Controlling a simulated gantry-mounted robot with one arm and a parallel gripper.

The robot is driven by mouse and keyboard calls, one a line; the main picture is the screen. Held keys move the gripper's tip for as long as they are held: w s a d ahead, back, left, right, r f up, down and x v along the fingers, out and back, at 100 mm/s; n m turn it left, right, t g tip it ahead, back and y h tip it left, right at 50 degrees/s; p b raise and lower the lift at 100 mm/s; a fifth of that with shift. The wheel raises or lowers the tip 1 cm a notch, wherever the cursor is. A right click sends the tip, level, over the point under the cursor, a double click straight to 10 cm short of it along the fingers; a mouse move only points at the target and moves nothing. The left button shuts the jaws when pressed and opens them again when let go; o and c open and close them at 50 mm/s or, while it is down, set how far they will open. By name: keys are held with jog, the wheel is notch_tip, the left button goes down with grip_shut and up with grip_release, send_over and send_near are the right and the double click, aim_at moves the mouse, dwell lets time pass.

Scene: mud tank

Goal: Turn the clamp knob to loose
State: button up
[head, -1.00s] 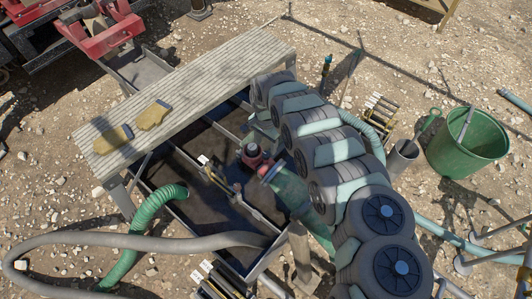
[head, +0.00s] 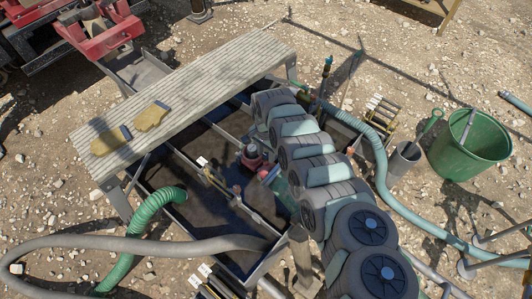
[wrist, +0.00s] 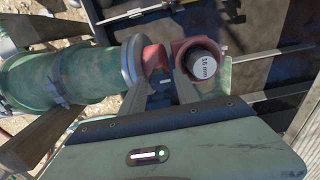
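In the wrist view a green pipe (wrist: 65,82) ends in a grey coupling ring (wrist: 132,65), with a small red knob-like part (wrist: 156,60) beside it. Right of this, a red fitting (wrist: 184,47) carries a dark cylinder whose white end reads 18 mm (wrist: 203,67). In the head view the red fitting (head: 251,157) stands in the tank beside my arm, which hides my gripper. The red part's turn position is unclear.
The dark tank (head: 180,195) has crossbars and a ribbed metal walkway (head: 200,85) with two gloves (head: 152,116). A green hose (head: 160,207) and a grey hose (head: 130,243) enter at left. A green bucket (head: 470,145) stands on the gravel at right.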

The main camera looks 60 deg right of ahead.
grip_shut()
